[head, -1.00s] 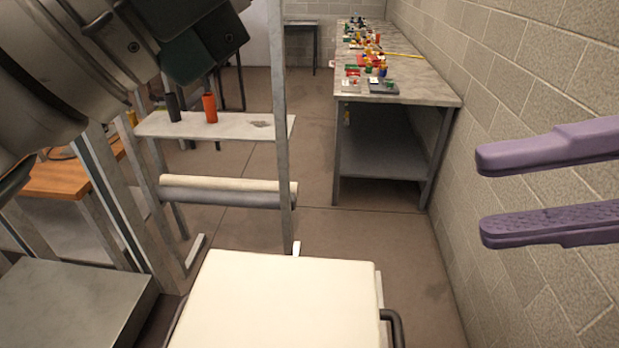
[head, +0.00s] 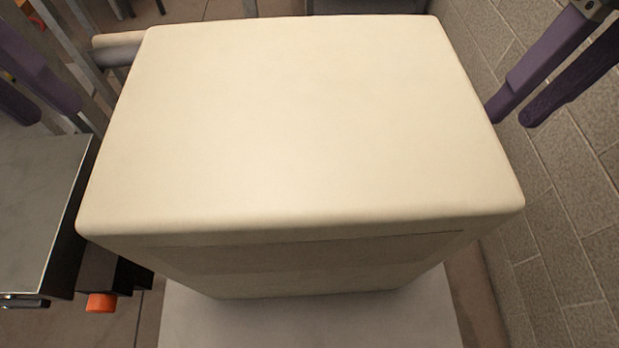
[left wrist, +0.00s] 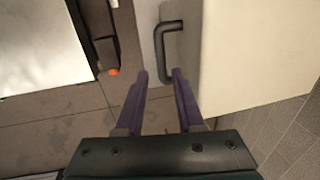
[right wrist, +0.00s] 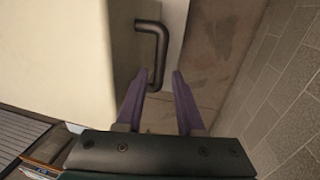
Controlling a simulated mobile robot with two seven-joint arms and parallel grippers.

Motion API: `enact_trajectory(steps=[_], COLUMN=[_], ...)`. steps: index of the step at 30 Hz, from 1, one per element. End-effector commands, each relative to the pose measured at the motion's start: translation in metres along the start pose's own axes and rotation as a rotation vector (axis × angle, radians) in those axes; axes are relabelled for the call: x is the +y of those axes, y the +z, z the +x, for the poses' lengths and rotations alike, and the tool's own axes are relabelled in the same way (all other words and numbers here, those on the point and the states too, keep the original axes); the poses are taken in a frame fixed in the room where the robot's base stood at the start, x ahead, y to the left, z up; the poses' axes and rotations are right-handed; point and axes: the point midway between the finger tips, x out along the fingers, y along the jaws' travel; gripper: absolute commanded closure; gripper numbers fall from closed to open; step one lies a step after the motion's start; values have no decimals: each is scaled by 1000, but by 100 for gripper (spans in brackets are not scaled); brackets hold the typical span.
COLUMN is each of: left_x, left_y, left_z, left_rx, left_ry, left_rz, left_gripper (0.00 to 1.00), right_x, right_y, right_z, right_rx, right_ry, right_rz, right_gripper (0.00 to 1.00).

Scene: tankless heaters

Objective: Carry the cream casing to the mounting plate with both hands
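The cream casing (head: 300,120) fills the middle of the head view, upright over a light grey surface (head: 310,325). A dark handle (left wrist: 159,55) on one side of it shows in the left wrist view, and another dark handle (right wrist: 162,50) on the other side shows in the right wrist view. My left gripper (head: 55,112) is open, its purple fingertips just short of the handle. My right gripper (head: 514,120) is open, its fingertips close to the other handle. Both grippers look empty. I cannot make out the mounting plate in the current frames.
A grey metal-topped unit (head: 35,200) stands close on the left, with a dark part bearing an orange knob (head: 100,302) beside it. A block wall (head: 565,215) runs along the right, near my right gripper. Rolled tubes (head: 118,48) lie behind the casing at left.

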Motion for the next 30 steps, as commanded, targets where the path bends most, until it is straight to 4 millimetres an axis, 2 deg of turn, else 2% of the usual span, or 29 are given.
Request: enact_trajectory(steps=[5, 8, 21, 25, 30], left_x=[-1, -1, -2, -2, -2], left_y=[0, -1, -1, -1, -1], left_z=[2, 11, 82, 94, 100], left_rx=[2, 5, 4, 3, 2], left_ry=[-3, -4, -6, -6, -5], left_rz=[2, 1, 3, 3, 4], left_gripper=[63, 63, 63, 63, 63], right_x=[0, 0, 1, 0, 1], right_y=[0, -1, -1, -1, -1], right_z=[2, 11, 81, 94, 100], right_rx=[2, 3, 4, 3, 0], right_ry=[2, 2, 3, 3, 2], right_rz=[0, 1, 1, 1, 0], right_gripper=[63, 63, 63, 63, 63])
